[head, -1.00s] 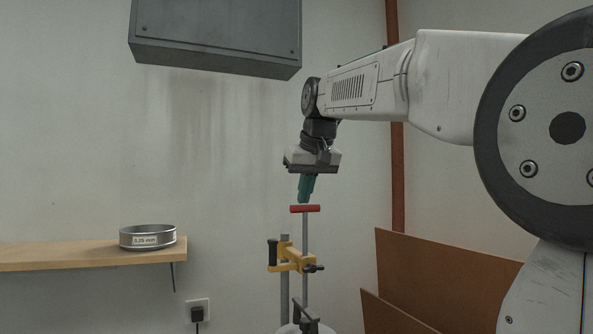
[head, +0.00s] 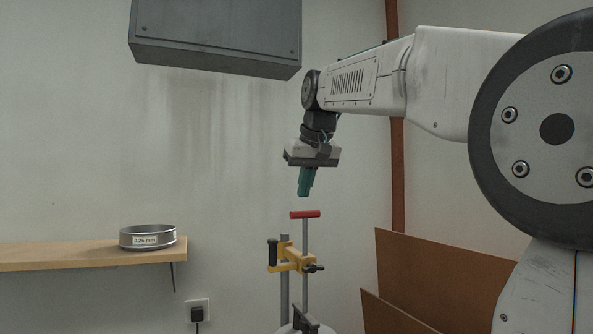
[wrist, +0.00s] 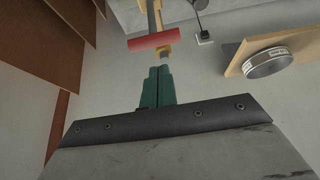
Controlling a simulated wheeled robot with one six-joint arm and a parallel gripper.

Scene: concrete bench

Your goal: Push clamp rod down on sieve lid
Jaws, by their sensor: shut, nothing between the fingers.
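The clamp rod (head: 305,236) stands upright with a red crossbar handle (head: 304,214) on top. It passes through a yellow clamp bracket (head: 291,257) on a grey post (head: 285,295). The red handle also shows in the wrist view (wrist: 153,41), just beyond the fingertips. My gripper (head: 304,194) has teal fingers, shut together and empty, pointing down. It is above the handle, with a small gap between them. A pale rounded top (head: 288,329), perhaps the sieve lid, shows at the bottom edge of the head view, mostly cut off. Whether the rod's lower end touches it is hidden.
A wooden shelf (head: 60,257) at left bears a round metal sieve (head: 148,237) marked 0.25 mm. A grey cabinet (head: 215,38) hangs above. Brown boards (head: 440,275) lean at right. The space around my gripper is free.

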